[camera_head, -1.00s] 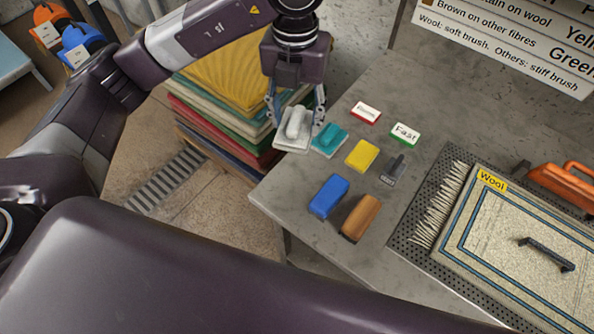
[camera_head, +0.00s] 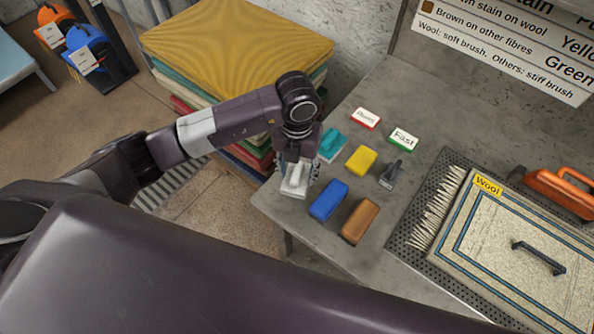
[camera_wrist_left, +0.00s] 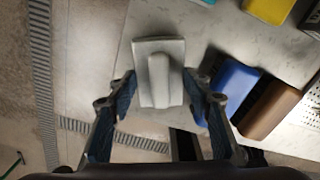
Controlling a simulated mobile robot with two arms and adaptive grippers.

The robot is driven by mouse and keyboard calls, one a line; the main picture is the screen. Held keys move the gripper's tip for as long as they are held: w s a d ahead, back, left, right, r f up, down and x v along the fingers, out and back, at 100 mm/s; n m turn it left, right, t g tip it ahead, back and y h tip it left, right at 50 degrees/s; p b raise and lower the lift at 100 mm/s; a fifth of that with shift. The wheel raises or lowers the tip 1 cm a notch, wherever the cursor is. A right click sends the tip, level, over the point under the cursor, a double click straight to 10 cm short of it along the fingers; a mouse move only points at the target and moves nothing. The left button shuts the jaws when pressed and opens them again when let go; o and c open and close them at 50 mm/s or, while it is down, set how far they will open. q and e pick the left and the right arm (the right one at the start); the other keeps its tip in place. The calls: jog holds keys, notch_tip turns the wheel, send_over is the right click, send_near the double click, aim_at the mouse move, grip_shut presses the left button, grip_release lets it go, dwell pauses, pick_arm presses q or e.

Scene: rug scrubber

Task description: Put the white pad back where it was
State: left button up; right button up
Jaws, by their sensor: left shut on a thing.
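The white pad (camera_head: 295,186), with a raised grip on top, is at the left edge of the grey table (camera_head: 375,85), left of the blue block (camera_head: 328,199). My left gripper (camera_head: 298,170) is shut on it from above. In the left wrist view the pad (camera_wrist_left: 158,72) shows between the two fingers, with the tabletop under it. I cannot tell whether the pad touches the table. My right gripper is not in view.
A teal pad (camera_head: 332,145), a yellow block (camera_head: 361,160), a brown block (camera_head: 360,220) and a dark small tool (camera_head: 391,174) are nearby. The wool rug piece (camera_head: 510,245) lies at right. Stacked rugs (camera_head: 235,45) stand beyond the left edge.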

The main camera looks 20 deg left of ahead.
pick_arm(q)
jog(key=shift+f, duration=0.7)
jog(key=o, duration=0.6)
jog(key=shift+f, duration=0.15)
jog(key=o, duration=0.5)
